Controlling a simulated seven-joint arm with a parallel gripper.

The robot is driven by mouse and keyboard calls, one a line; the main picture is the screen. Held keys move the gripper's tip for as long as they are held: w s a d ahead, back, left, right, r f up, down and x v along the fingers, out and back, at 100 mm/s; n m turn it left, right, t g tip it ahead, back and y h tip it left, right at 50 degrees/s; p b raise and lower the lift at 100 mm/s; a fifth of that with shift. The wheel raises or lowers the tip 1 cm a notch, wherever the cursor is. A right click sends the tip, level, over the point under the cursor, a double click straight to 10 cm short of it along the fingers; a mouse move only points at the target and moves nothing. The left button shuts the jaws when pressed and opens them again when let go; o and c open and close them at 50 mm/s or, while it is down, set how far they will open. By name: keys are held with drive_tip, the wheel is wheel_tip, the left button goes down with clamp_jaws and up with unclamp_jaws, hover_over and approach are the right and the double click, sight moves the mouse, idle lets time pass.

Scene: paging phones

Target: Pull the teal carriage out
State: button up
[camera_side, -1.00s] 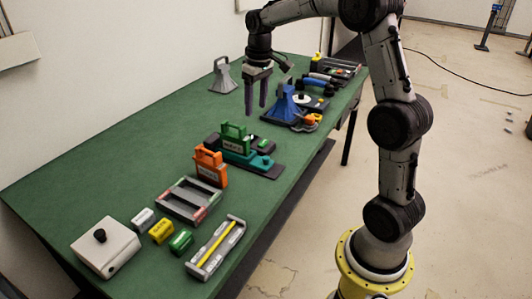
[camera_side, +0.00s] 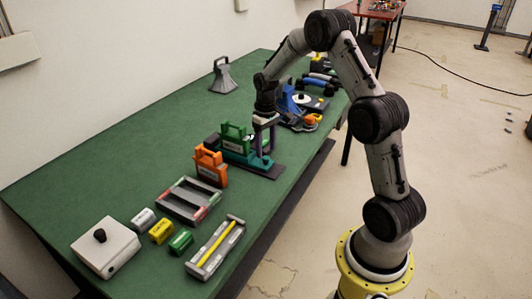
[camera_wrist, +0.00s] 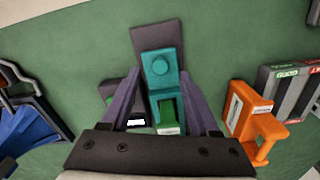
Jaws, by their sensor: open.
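The teal carriage (camera_side: 236,155) lies on a dark base plate (camera_side: 275,171) near the table's right edge, with a round teal knob on its right end. A green block with a handle (camera_side: 234,138) stands at its left part. In the wrist view the carriage (camera_wrist: 161,77) points away from me, its knob near the far end, over the dark plate (camera_wrist: 157,36). My gripper (camera_side: 264,151) is open, pointing down at the knob end. In the wrist view my gripper's fingers (camera_wrist: 160,74) are apart, one on each side of the carriage. Contact cannot be told.
An orange block with a handle (camera_side: 210,166) stands close to the left of the carriage. A grey tray (camera_side: 190,201) and several small blocks lie further forward. A blue funnel-like piece (camera_side: 290,103) and tools lie behind my gripper. Green table (camera_side: 130,160) is clear to the left.

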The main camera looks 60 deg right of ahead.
drive_tip(key=shift+f, duration=1.3)
drive_tip(key=shift+c, duration=0.3)
clamp_jaws()
